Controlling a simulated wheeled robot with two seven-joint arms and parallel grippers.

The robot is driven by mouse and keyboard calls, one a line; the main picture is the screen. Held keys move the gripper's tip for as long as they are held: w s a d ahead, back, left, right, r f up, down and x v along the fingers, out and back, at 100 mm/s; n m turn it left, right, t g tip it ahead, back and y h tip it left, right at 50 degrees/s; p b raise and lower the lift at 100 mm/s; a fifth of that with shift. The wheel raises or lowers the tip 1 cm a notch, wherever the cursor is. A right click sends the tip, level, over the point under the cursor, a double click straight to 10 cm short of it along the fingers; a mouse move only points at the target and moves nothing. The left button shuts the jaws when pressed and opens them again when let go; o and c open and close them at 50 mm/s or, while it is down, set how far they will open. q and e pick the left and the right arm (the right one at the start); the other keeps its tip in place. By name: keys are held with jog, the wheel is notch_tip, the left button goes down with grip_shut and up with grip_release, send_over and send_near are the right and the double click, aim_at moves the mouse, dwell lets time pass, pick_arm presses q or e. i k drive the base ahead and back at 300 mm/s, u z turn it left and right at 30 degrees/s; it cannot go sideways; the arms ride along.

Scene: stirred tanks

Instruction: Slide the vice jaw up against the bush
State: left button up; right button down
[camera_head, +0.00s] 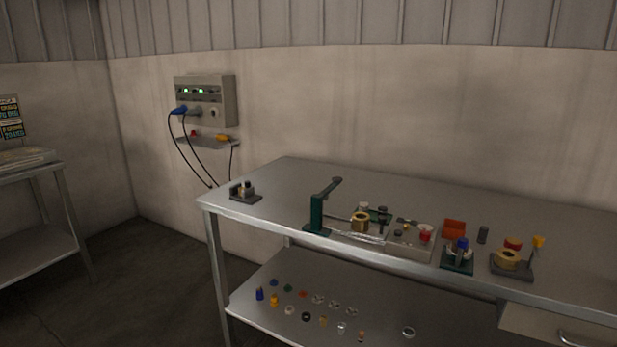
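Neither of my grippers shows in the head view. Several small fixtures stand on the metal workbench (300,180). A small fixture on a dark base (245,192), with blocks and a pale upright part, stands near the left end. A brass-coloured ring-shaped part (360,222) sits right of a green lever press (317,212). Another brass ring (507,259) sits on a dark base to the right. A dark green fixture with a blue-topped part (459,253) stands between. Which of these are the vice and the bush, and any jaw gap, I cannot tell at this size.
A grey box with red and black knobs (410,240) and an orange bin (454,229) crowd the bench's middle. The lower shelf (265,320) holds several small parts. A wall panel (205,100) has hanging cables. The bench between the left fixture and the press is clear.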

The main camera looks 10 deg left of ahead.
aim_at(249, 190)
jog(key=z, duration=0.25)
jog(key=i, duration=0.95)
jog(key=u, duration=0.2)
